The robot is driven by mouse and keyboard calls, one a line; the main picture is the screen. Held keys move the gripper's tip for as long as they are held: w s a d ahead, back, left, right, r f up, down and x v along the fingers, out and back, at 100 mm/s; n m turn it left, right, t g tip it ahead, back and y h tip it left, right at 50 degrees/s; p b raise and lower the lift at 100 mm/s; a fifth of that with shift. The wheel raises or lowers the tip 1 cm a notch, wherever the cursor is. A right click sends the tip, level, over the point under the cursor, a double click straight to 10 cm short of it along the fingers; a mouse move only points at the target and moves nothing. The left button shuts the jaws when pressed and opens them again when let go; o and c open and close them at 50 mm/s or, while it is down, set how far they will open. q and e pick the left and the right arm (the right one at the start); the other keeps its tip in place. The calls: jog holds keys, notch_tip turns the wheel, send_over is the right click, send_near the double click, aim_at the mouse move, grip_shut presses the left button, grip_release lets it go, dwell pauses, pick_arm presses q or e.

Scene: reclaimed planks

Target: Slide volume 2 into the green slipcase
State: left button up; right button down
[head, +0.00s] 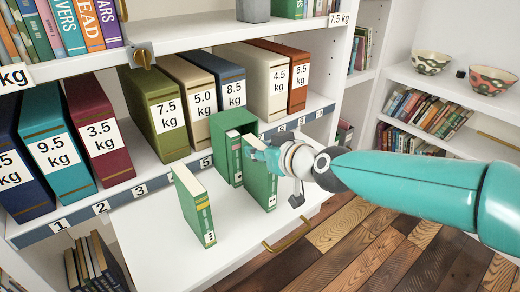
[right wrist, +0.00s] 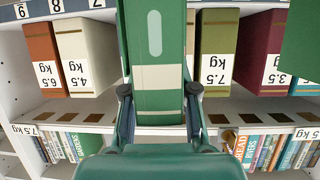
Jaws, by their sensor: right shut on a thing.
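The green slipcase (head: 222,125) stands upright on the white pull-out board, its opening facing front. One green volume (head: 235,165) with pale spine labels stands inside its left part. My right gripper (head: 262,152) is shut on another green volume (head: 262,188), upright in front of the slipcase's right part. I cannot tell whether its rear edge is inside. In the right wrist view this volume (right wrist: 157,100) sits between the fingers, its pale band showing. A third green volume (head: 192,208), with dots low on its spine, stands apart at the front left. My left gripper is not in view.
A row of weight-labelled binders, including an olive one (head: 155,115) and a maroon one (head: 98,130), stands on the shelf behind. The pull-out board (head: 150,245) is clear around the front volume. A brass handle (head: 285,234) is on its front edge. Bowls (head: 430,62) stand at right.

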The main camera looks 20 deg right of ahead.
jog(key=shift+w+a+r, duration=0.1)
jog(key=shift+w+a, duration=0.05)
jog(key=shift+w, duration=0.45)
jog(key=c, duration=0.8)
grip_release()
jog(key=shift+s, duration=0.15)
